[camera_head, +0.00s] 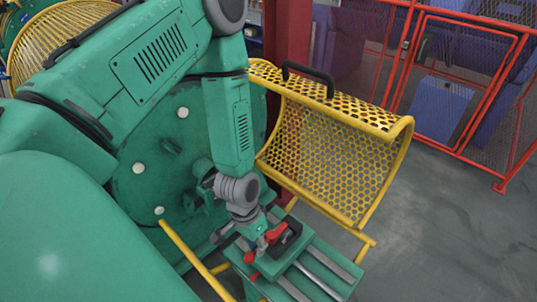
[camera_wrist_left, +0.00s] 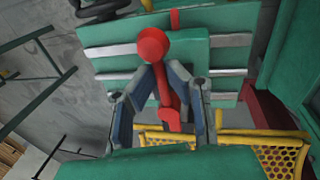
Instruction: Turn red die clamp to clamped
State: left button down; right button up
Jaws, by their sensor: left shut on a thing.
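The red die clamp (camera_head: 276,232) sits on the green slotted machine bed at the lower middle of the head view. In the left wrist view it shows as a round red knob (camera_wrist_left: 153,46) with a red lever (camera_wrist_left: 168,98) running toward the camera. My left gripper (camera_head: 262,240) comes down onto it from above. In the left wrist view its two fingers (camera_wrist_left: 162,80) close in on both sides of the lever, just below the knob. The gripper is shut on the clamp's lever. The fingers partly hide the lever. My right gripper is not in view.
A yellow perforated guard (camera_head: 335,150) stands open right of the machine bed (camera_head: 325,262). A yellow rail (camera_head: 195,260) runs on the near left. A red-framed mesh fence (camera_head: 460,75) stands at the back right. Grey floor (camera_head: 445,235) is clear at the right.

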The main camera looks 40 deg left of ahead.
pick_arm(q)
jog(key=shift+s+a+m, duration=0.3)
jog(key=shift+s+m, duration=0.1)
jog(key=shift+s, duration=0.1)
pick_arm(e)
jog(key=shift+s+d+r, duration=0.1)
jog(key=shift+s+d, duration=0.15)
pick_arm(q)
jog(key=c, duration=1.6)
grip_release()
jog(key=shift+a, duration=0.2)
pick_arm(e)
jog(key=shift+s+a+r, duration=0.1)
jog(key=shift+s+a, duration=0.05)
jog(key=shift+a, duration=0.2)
pick_arm(q)
jog(key=shift+w+d, duration=0.2)
jog(key=shift+w, duration=0.05)
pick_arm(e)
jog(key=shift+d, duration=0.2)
pick_arm(q)
jog(key=shift+r, duration=0.1)
notch_tip(320, 180, up, 11)
jog(key=a, duration=0.2)
jog(key=shift+a+r, duration=0.2)
jog(key=shift+w, duration=0.1)
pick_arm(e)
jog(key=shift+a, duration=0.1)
